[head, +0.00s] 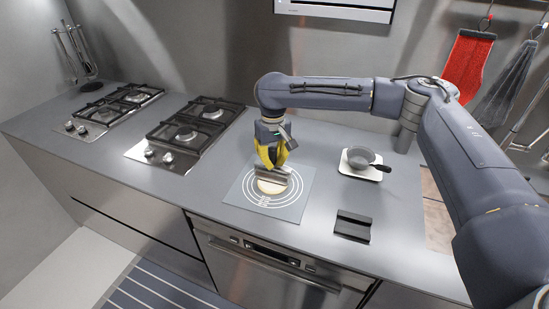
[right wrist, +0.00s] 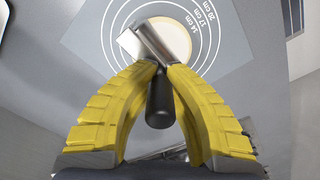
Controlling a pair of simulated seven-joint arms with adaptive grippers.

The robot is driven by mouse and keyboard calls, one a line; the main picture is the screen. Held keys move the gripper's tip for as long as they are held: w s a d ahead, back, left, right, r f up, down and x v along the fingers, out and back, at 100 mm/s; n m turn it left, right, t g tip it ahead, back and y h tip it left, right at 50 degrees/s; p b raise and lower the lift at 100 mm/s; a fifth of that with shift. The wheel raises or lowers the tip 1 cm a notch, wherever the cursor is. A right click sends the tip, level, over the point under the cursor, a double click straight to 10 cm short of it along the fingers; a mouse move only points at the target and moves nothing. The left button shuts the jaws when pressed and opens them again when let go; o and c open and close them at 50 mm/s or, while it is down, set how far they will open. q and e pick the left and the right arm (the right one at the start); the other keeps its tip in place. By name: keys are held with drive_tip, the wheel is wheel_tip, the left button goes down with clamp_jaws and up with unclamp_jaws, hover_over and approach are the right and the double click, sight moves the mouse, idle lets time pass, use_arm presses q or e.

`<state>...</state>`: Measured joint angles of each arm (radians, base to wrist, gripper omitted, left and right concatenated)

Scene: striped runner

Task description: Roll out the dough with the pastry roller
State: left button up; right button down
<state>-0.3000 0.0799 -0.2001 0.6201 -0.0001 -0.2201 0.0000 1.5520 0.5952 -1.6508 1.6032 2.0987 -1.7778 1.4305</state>
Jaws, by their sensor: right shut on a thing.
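The pastry roller (right wrist: 153,46) has a metal cylinder and a black handle. My right gripper (right wrist: 163,68) has yellow fingers and is shut on the roller near where the handle meets the metal. In the head view the right gripper (head: 271,160) comes down from above, with the roller (head: 275,174) under it. The dough (head: 268,187) is a pale round disc on the grey pastry mat (head: 293,207) with printed rings. The roller lies over part of the dough (right wrist: 184,34) and hides some of it; I cannot tell whether they touch. My left gripper is not in view.
A grey pan (head: 360,157) sits on a white board (head: 352,172) to the right of the mat. A black rest (head: 352,226) lies on the counter in front of it. Two gas hobs (head: 194,133) (head: 118,107) are at the left. Counter between them and the mat is free.

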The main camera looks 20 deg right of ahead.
drive_tip(key=shift+s+a, duration=0.15)
drive_tip(key=shift+s, duration=0.05)
idle(0.3)
drive_tip(key=shift+s+a+f, duration=0.1)
drive_tip(key=shift+s+a, duration=0.7)
drive_tip(key=shift+s, duration=0.2)
drive_tip(key=shift+w+d, duration=0.1)
drive_tip(key=shift+d, duration=0.05)
drive_tip(key=shift+w+d, duration=0.75)
drive_tip(key=shift+w, duration=0.3)
drive_tip(key=shift+w+d, duration=0.1)
drive_tip(key=shift+w, duration=0.05)
